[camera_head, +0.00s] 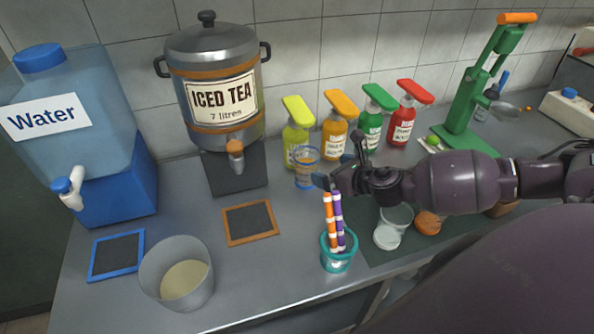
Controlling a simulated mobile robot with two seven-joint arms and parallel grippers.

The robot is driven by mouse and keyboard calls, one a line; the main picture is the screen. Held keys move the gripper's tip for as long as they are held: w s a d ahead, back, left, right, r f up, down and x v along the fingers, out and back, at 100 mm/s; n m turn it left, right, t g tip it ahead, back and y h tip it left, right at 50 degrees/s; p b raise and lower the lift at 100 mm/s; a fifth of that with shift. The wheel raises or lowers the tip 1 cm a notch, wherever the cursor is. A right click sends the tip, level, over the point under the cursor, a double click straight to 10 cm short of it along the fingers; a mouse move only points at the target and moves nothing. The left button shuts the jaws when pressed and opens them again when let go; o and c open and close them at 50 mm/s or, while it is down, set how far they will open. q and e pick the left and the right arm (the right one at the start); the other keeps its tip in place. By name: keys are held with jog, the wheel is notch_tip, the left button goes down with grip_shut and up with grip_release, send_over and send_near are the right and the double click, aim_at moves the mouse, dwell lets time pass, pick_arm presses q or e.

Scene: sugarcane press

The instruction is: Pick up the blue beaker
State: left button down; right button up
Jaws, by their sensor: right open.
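The blue beaker (305,181), a small clear vessel with a blue rim, stands upright on the grey counter in front of the yellow-green and orange bottles. My right gripper (326,180) reaches in from the right, with its open fingers close to the beaker's right side. I cannot tell whether a finger touches the beaker. The beaker's right edge is close to or partly behind the fingers. My left gripper is not in view.
A teal cup (338,262) with striped sticks stands just in front of my right gripper. Several pump bottles (370,130) line the back. An iced tea urn (214,70), water dispenser (103,185) and grey bucket (150,270) are left. A green press (465,138) is right.

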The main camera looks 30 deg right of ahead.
aim_at(313, 165)
jog(key=x, duration=0.5)
jog(key=shift+d+f, duration=0.1)
jog(key=shift+f, duration=0.1)
jog(key=shift+d+b+x, duration=0.2)
jog(key=shift+b+x, duration=0.1)
jog(key=shift+x, duration=1.15)
jog(key=shift+d+b+x, duration=0.25)
jog(key=shift+x, duration=1.15)
jog(key=shift+a+f, duration=0.1)
jog(key=shift+a, duration=0.05)
jog(key=c, duration=1.1)
